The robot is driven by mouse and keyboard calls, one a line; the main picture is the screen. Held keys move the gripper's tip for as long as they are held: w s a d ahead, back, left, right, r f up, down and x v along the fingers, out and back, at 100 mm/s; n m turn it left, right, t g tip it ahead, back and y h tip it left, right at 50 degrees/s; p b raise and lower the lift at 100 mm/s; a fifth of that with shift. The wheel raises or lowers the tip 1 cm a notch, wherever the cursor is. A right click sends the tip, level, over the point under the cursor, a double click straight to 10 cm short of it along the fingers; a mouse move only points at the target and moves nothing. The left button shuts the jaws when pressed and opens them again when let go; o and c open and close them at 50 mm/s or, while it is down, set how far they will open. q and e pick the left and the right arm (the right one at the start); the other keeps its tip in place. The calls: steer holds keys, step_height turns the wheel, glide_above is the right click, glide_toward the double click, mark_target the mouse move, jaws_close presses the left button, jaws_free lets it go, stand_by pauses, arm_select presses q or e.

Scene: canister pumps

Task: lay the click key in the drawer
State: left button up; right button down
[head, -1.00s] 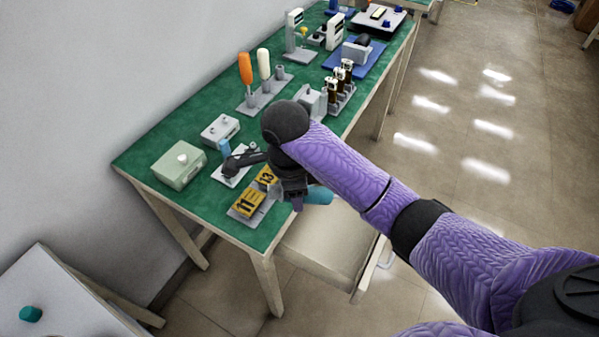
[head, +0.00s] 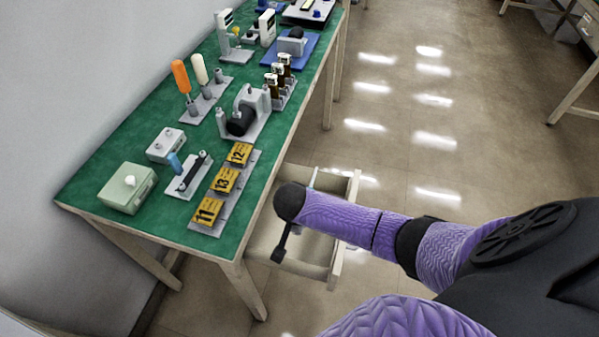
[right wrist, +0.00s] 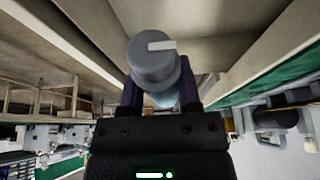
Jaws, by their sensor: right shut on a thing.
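The click key (head: 283,243) has a dark shaft and head that show below my right wrist in the head view. My right gripper (right wrist: 160,97) is shut on the key; in the head view my wrist mostly hides the fingers. The drawer (head: 333,270) is pulled out from the table, and the key is over its opening. Whether the key touches the drawer I cannot tell. My left gripper is not in view.
The green table (head: 110,165) holds numbered yellow blocks (head: 223,180), a pale green box (head: 127,188), a grey tray with a black bar (head: 187,178) and a pump (head: 243,118). The drawer floor looks bare where visible. Open floor lies to the right.

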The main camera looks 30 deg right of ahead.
step_height(320, 180, down, 8)
steer(key=b, duration=0.6)
steer(key=shift+f, duration=0.15)
steer(key=shift+f+b, duration=0.35)
steer(key=shift+b, duration=0.15)
steer(key=shift+f, duration=0.45)
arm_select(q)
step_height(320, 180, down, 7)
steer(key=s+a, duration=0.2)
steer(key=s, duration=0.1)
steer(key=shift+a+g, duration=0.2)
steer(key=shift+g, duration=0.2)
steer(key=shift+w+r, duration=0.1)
